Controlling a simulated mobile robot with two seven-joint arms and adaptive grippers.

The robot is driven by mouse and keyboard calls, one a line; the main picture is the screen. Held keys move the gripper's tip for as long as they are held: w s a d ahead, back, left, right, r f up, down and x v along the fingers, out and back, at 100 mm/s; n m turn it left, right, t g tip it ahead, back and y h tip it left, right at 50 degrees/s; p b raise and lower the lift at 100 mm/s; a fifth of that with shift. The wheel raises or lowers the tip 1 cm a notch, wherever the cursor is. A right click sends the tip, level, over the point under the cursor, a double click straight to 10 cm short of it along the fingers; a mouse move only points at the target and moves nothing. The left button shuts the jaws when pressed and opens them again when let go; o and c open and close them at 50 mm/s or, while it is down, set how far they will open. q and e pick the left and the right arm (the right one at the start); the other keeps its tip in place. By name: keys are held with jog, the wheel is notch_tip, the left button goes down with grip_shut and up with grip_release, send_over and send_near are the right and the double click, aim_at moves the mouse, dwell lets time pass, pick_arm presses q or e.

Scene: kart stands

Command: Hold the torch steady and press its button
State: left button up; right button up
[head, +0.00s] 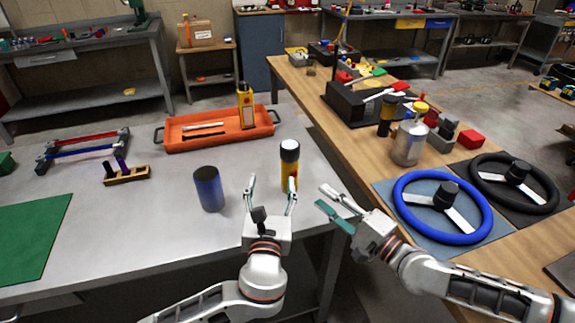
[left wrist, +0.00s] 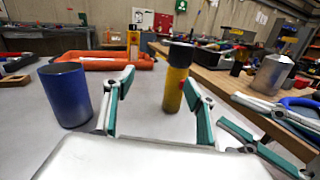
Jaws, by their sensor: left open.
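The yellow torch (head: 289,168) stands upright on the grey table near its right edge. It has a black head with a pale top in the head view. In the left wrist view the torch (left wrist: 175,88) stands just beyond my open left gripper (left wrist: 157,82), nearer its right finger. My left gripper (head: 270,188) is open and empty in the head view, its right finger overlapping the torch's lower part; contact cannot be told. My right gripper (head: 321,196) is open and empty, to the right of the torch by the table edge.
A blue cylinder (head: 208,188) stands left of my left gripper. An orange tray (head: 183,143) with a yellow device (head: 245,108) lies behind. A wooden table (head: 330,125) at right carries a silver bottle (head: 409,142) and a blue steering wheel (head: 407,215).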

aim_at(289, 152)
pick_arm(q)
jog(key=shift+h, duration=0.4)
jog(key=w+d+r, duration=0.1)
jog(key=d+r, duration=0.1)
jog(key=w+d+r, duration=0.1)
jog(key=r, duration=0.1)
jog(key=shift+w+d, duration=0.3)
jog(key=shift+w, duration=0.05)
jog(key=shift+w+d+r, duration=0.15)
jog(key=shift+w, duration=0.1)
jog(key=w, duration=0.7)
jog(key=shift+w+d, duration=0.15)
jog(key=shift+d, duration=0.1)
jog(key=c, duration=1.4)
pick_arm(e)
grip_shut()
